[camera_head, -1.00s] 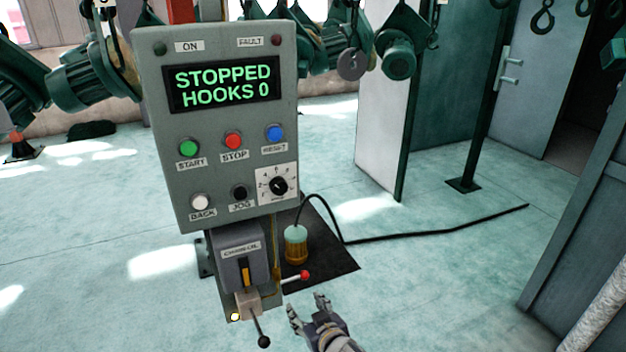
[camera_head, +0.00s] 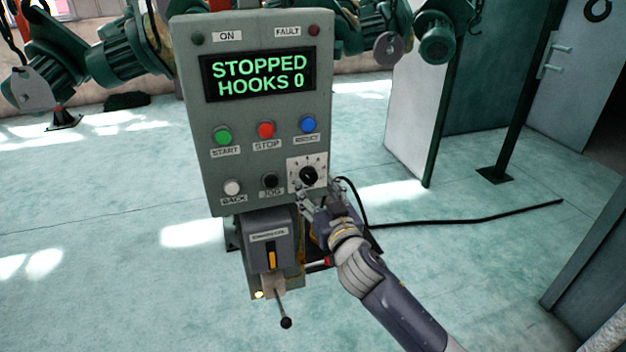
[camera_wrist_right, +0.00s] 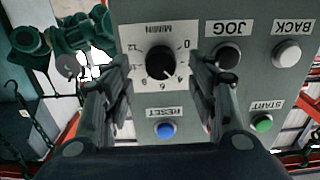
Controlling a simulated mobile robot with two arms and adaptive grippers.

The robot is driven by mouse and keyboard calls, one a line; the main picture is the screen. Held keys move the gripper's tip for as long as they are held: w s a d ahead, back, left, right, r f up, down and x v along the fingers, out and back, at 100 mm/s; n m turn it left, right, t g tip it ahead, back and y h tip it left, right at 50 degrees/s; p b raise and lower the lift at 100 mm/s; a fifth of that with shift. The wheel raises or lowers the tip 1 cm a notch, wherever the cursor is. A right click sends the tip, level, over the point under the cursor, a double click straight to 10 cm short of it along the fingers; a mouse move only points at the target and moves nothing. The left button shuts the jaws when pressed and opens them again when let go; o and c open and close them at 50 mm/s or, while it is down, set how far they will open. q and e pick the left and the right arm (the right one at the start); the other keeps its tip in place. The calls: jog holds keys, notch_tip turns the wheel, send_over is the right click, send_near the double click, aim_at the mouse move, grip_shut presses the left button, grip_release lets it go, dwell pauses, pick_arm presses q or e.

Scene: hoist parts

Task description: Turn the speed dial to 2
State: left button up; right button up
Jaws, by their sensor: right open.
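The speed dial (camera_head: 309,175) is a black round knob on a white numbered plate at the lower right of the grey control box. In the right wrist view the dial (camera_wrist_right: 160,62) appears upside down, between my fingers in the picture. Its pale pointer mark seems to face near the 4, but it is small. My right gripper (camera_head: 317,197) is open and empty, just below and in front of the dial; the fingers (camera_wrist_right: 161,76) stand to either side of it. I cannot tell whether they touch the plate. My left gripper is not in view.
The control box (camera_head: 202,172) carries a display reading STOPPED HOOKS 0. The black JOG button (camera_head: 270,181) is close left of the dial, and the blue RESET button (camera_head: 308,124) is above it. A lever (camera_head: 285,322) sticks out below. Floor to the right is mostly clear.

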aim_at(311, 180)
jog(key=shift+x, duration=1.7)
jog(key=c, duration=1.1)
